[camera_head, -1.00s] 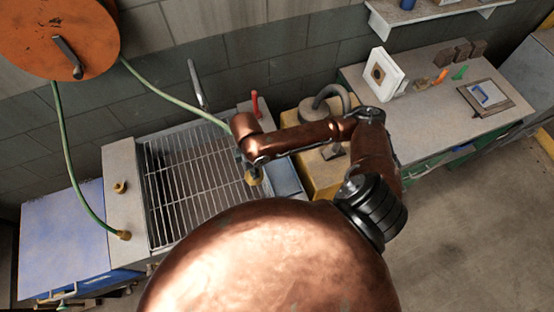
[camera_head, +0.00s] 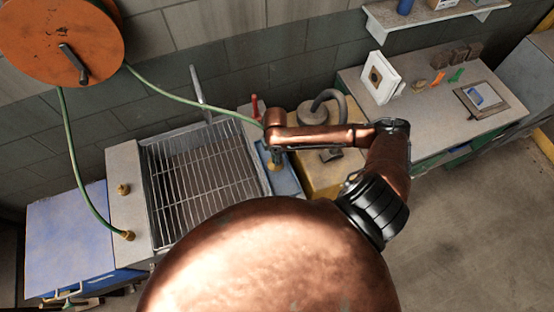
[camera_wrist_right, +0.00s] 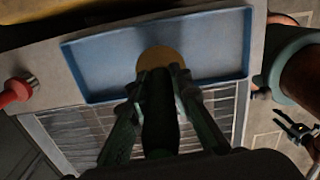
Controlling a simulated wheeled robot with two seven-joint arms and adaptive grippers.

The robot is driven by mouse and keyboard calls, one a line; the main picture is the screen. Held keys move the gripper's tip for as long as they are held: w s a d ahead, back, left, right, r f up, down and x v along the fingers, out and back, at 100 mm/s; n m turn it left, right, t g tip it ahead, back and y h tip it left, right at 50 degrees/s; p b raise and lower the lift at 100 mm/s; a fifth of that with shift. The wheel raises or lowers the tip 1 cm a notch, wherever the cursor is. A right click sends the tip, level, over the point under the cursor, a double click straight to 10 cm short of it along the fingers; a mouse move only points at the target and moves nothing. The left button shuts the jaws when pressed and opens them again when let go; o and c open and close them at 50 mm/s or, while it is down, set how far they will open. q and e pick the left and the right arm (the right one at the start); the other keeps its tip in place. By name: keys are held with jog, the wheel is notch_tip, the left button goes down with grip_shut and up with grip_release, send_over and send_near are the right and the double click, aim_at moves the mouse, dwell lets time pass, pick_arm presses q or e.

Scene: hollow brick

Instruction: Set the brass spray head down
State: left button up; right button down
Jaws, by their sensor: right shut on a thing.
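My right gripper (camera_head: 274,152) is shut on the brass spray head (camera_head: 275,164), at the right side of the wire rack. In the right wrist view, the spray head's round brass face (camera_wrist_right: 160,56) shows beyond the fingers (camera_wrist_right: 160,95), over the blue tray (camera_wrist_right: 105,60). The tray also shows in the head view (camera_head: 287,184), partly covered by my arm and body. I cannot tell whether the spray head touches the tray. My left gripper (camera_wrist_right: 298,130) seems to show small and dark at the right of the wrist view; its jaws are unclear.
The wire rack (camera_head: 205,175) over the basin lies left of the tray. A red handle (camera_head: 254,106) stands behind it. A green hose (camera_head: 165,92) runs from the orange reel (camera_head: 60,40) towards my right gripper.

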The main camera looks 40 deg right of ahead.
jog(key=shift+d+f, duration=0.2)
jog(key=shift+f, duration=0.05)
jog(key=shift+w+d+f, duration=0.1)
jog(key=shift+f, duration=1.5)
jog(key=shift+f, duration=0.1)
jog(key=c, duration=1.8)
grip_release()
jog(key=shift+o, duration=0.2)
notch_tip(320, 180, up, 12)
jog(key=shift+r+b, duration=0.15)
jog(key=shift+b, duration=0.15)
